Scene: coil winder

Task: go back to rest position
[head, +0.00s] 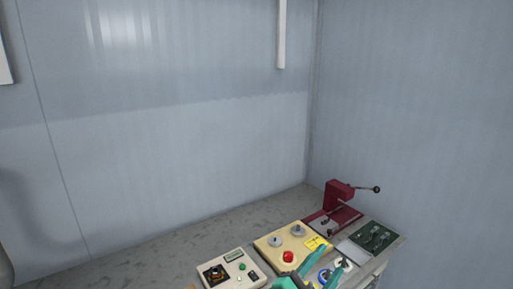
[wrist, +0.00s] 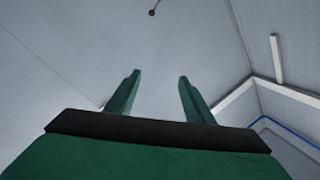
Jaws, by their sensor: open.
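My gripper (head: 328,264) shows at the bottom edge of the head view, in front of the bench and overlapping its near items. In the wrist view its two green fingers (wrist: 159,77) stand well apart with nothing between them. The fingers point up towards bare grey walls. The dark red coil winder (head: 340,206) with its crank handle stands at the back right of the bench, apart from my gripper.
A beige panel (head: 268,248) with a red button and grey knobs sits in the middle. A cream box (head: 246,279) with a green button is left of it. A dark green board (head: 371,240) lies at the right. Grey walls close off the back and right.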

